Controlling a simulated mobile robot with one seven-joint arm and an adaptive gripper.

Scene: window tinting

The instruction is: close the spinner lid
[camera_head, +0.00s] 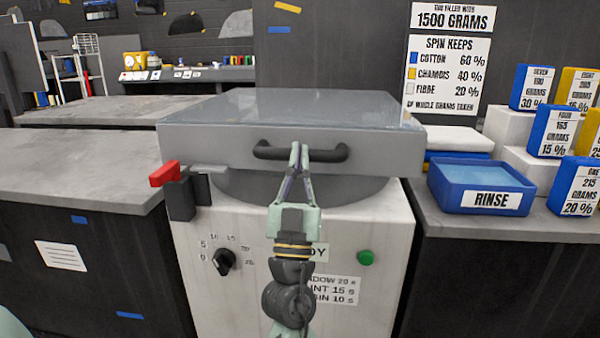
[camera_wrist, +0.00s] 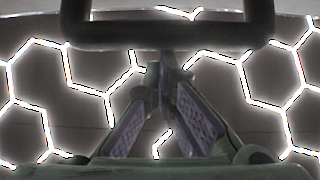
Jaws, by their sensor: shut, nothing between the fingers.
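The spinner (camera_head: 196,265) is a white cabinet with a round drum top. Its grey lid (camera_head: 280,108) lies nearly level over the drum, with a dark gap showing under its front edge. A black bar handle (camera_head: 268,151) is on the lid's front face; the handle also crosses the top of the wrist view (camera_wrist: 110,38). My gripper (camera_head: 299,150) is shut and empty, its fingertips at the middle of the handle. In the wrist view my fingertips (camera_wrist: 165,62) meet just below the bar. I cannot tell whether they touch it.
A red-topped latch block (camera_head: 166,174) stands at the spinner's left front corner. A dial (camera_head: 224,261) and green button (camera_head: 366,258) are on the front panel. Right counter: blue RINSE tub (camera_head: 480,180) and labelled blocks (camera_head: 560,130). The left counter (camera_head: 75,165) is clear.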

